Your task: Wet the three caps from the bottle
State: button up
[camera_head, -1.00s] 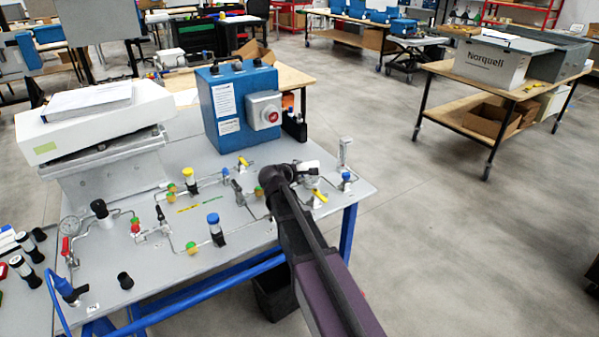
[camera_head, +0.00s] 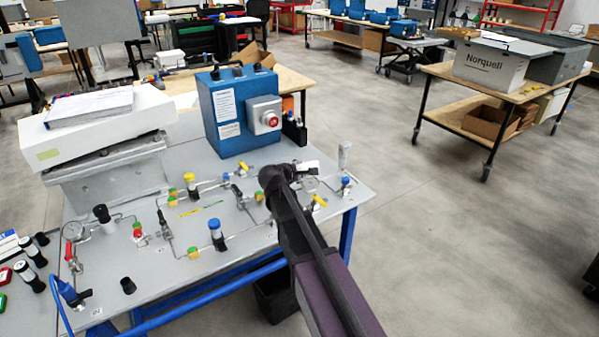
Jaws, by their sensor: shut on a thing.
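My gripper (camera_head: 297,172) is at the end of my dark arm, above the right part of the grey table (camera_head: 130,270). It is mostly hidden behind my wrist. A small white thing (camera_head: 308,166), possibly the bottle, shows at its fingers; its shape is hard to make out. Upright fittings with coloured tops stand on the tubing: a yellow-topped one (camera_head: 190,181), a blue-topped one (camera_head: 216,233) and a black-topped one (camera_head: 102,213). A smaller blue-topped fitting (camera_head: 345,183) stands right of my gripper. I cannot tell which tops are the three caps.
A blue box with a red button (camera_head: 235,110) stands behind the tubing. A white analyser unit (camera_head: 95,125) with papers is at the back left. A clear upright piece (camera_head: 344,157) stands near the right edge. Black-topped vials (camera_head: 28,275) are at the far left. Open floor lies right.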

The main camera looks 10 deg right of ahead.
jog(key=shift+r+p, duration=1.2)
jog(key=shift+r, duration=0.25)
